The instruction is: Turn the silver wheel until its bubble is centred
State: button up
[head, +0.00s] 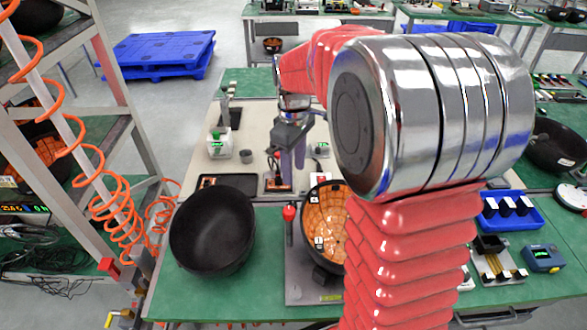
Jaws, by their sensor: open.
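My gripper (293,165) points down over the pale board (250,125) in the middle of the bench, with its fingers apart and nothing seen between them. A small dark device with orange parts (278,183) is just below and in front of the fingers; I cannot tell whether they touch it. I cannot pick out the silver wheel or its bubble in the head view. They may be too small or hidden behind my arm, whose red sleeve and chrome joint cover the centre right.
A black bowl (212,232) and an orange-lined pan (322,225) stand on the near green bench. Small white boxes with green tops (218,146) stand left of my gripper. A blue tray (512,210) is at right. A metal rack with orange coiled hose (103,190) borders the left.

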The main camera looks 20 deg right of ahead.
aim_at(295, 292)
jog(key=k, duration=1.5)
